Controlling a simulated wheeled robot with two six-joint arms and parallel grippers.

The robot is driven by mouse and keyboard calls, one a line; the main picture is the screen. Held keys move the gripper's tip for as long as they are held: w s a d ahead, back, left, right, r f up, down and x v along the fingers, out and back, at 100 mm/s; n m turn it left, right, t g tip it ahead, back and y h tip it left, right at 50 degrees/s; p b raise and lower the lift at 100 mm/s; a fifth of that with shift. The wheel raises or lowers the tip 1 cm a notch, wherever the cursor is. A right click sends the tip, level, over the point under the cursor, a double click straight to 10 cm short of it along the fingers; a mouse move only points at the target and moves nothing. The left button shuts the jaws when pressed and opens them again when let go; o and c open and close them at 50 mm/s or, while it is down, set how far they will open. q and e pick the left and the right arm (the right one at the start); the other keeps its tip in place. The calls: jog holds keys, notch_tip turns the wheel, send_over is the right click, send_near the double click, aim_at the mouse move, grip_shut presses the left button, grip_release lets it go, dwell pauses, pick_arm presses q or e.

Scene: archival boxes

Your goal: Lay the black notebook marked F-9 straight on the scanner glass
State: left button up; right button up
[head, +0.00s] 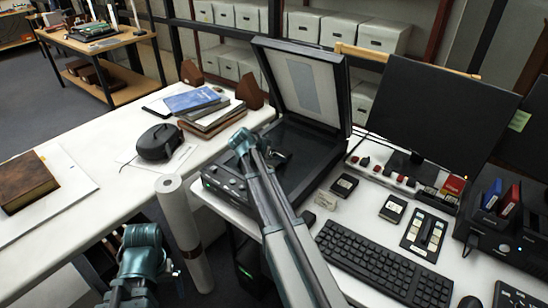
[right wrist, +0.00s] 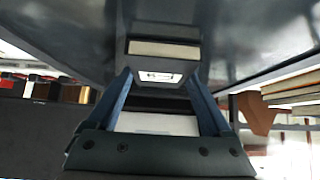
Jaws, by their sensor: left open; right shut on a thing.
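The flatbed scanner (head: 219,178) stands on the white desk with its lid (head: 305,82) raised. My right arm reaches over the scanner, and its gripper (head: 273,156) is low over the dark glass. In the right wrist view, this gripper (right wrist: 160,82) is shut on the black notebook (right wrist: 165,62), which shows a cream page edge and a white label too small to read. The glass (right wrist: 245,35) mirrors it. I cannot tell whether the notebook touches the glass. My left gripper (head: 168,270) is open and empty, low in front of the desk, partly hidden by its wrist.
A monitor (head: 435,120), keyboard (head: 383,260) and small black boxes stand right of the scanner. Left of it are stacked books (head: 212,113), brown bookends (head: 250,92) and a black rounded device (head: 159,143). A white roll (head: 180,225) stands by the desk. A brown book (head: 25,181) lies far left.

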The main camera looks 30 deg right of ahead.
jog(key=o, duration=1.2)
jog(key=shift+f, duration=0.1)
jog(key=shift+a+r+p, duration=0.1)
jog(key=shift+r+p, duration=0.2)
jog(key=shift+p+v, duration=4.05)
jog(key=shift+v, duration=1.8)
jog(key=shift+f, duration=0.2)
